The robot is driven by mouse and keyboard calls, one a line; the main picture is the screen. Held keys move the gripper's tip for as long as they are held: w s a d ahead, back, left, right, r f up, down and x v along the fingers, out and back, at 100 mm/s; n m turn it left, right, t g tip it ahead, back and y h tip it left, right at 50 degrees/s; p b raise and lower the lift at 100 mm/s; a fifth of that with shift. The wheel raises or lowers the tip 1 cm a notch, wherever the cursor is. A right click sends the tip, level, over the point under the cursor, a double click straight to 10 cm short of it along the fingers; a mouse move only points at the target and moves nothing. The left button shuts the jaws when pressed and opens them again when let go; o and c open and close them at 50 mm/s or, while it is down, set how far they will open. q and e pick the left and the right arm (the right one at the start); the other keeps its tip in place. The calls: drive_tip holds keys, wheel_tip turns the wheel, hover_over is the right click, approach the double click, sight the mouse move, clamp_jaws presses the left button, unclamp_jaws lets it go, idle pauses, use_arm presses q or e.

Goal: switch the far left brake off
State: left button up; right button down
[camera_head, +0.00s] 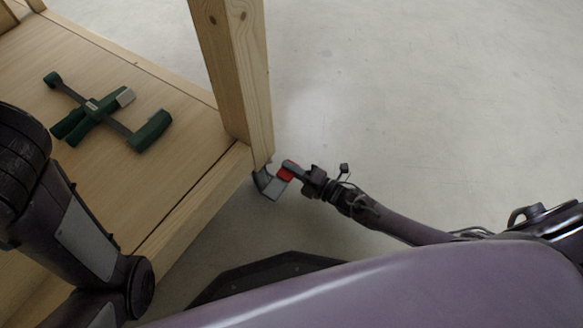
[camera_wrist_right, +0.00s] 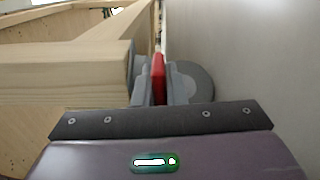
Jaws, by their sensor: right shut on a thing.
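The red brake lever (camera_head: 285,174) is at the foot of the wooden corner post, on a grey caster (camera_head: 268,186). My right gripper (camera_head: 289,169) reaches in from the right and is shut on the lever. In the right wrist view, the red lever (camera_wrist_right: 158,77) stands upright between the gripper's grey fingers (camera_wrist_right: 157,92), beside the round grey wheel (camera_wrist_right: 194,83). The fingers partly hide the lever and caster, and I cannot tell the lever's on or off position. My left arm shows at the left edge, but its gripper is not in view.
The wooden post (camera_head: 236,70) rises directly above the caster, beside the wooden platform (camera_head: 185,150). A dark green clamp-like tool (camera_head: 100,108) lies on the platform. The grey floor (camera_head: 420,90) to the right is clear.

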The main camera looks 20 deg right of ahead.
drive_tip(key=shift+a+r+n, duration=0.1)
drive_tip(key=shift+r+n, duration=0.2)
drive_tip(key=shift+n, duration=0.6)
drive_tip(key=shift+s, duration=0.1)
drive_tip(key=c, duration=1.5)
unclamp_jaws()
drive_tip(key=p+v, duration=0.3)
drive_tip(key=v, duration=0.3)
drive_tip(key=shift+s+d+r+p, duration=0.1)
drive_tip(key=shift+s+d+p, duration=0.1)
drive_tip(key=shift+s+p, duration=0.1)
drive_tip(key=shift+s+d, duration=0.4)
